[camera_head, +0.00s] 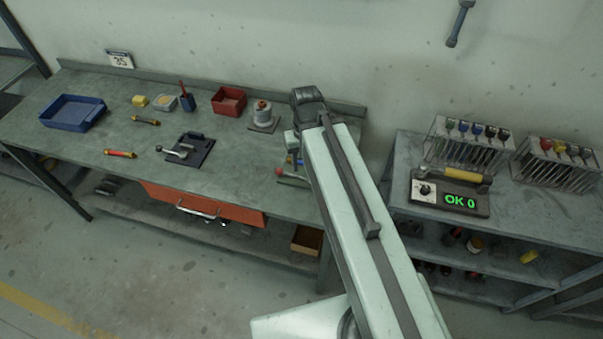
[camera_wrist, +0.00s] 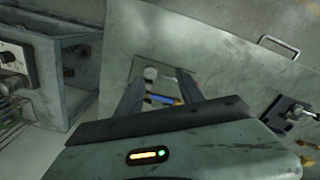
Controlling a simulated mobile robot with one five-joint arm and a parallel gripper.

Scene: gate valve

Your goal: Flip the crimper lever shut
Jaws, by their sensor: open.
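A black base plate (camera_head: 196,153) with a metal lever (camera_head: 173,153) lies on the workbench, left of my arm. It looks like the crimper, though I cannot be sure. The same plate shows at the right edge of the wrist view (camera_wrist: 291,112), clear of my fingers. My gripper (camera_wrist: 160,88) is open over the right part of the bench. Between and below its fingers are a blue and orange piece (camera_wrist: 162,99) and a pale round part. A red-knobbed lever (camera_head: 280,172) shows beside my arm, partly hidden.
The workbench (camera_head: 90,135) also holds a blue tray (camera_head: 73,112), a red bin (camera_head: 229,101), a round canister (camera_head: 262,115) and screwdrivers. An orange drawer (camera_head: 200,203) hangs below.

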